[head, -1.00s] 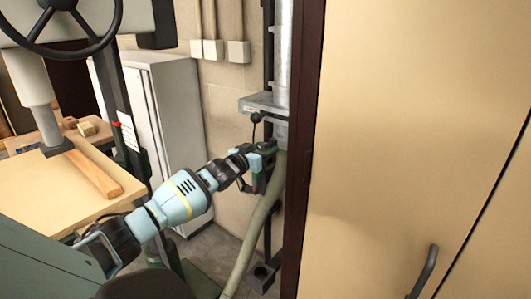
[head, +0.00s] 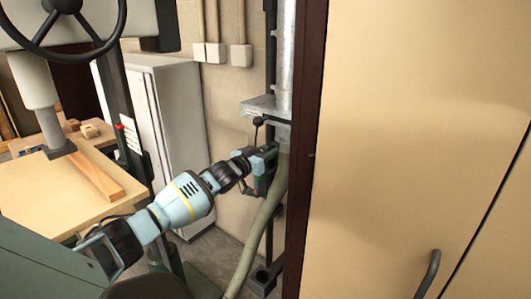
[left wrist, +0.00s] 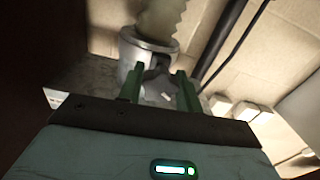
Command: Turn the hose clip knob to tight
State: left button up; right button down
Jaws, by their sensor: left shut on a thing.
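The pale ribbed hose (head: 262,225) hangs from the duct fitting beside the dark door frame; its end also shows at the top of the left wrist view (left wrist: 158,18). A silver metal clip band (left wrist: 143,48) goes around the hose there. A dark grey knob (left wrist: 158,80) sits on the near side of the band. My left gripper (head: 272,160) is at the hose top, and in the wrist view its two green fingers (left wrist: 159,92) are on either side of the knob, shut on it. In the head view the knob is hidden by the gripper. My right gripper is not in view.
A metal bracket (head: 268,109) and a small black ball-ended lever (head: 257,123) are just above the gripper. A tan cabinet (head: 410,140) fills the right side. A wooden table (head: 60,200) and a grey locker (head: 180,120) stand to the left.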

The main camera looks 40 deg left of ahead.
pick_arm(q)
jog(key=m+p, duration=0.1)
jog(key=m, duration=1)
jog(key=shift+a, duration=0.1)
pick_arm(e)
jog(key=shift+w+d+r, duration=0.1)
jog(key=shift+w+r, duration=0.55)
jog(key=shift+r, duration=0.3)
pick_arm(q)
jog(key=shift+m, duration=0.3)
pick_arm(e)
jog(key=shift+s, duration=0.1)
pick_arm(q)
jog(key=o, duration=1)
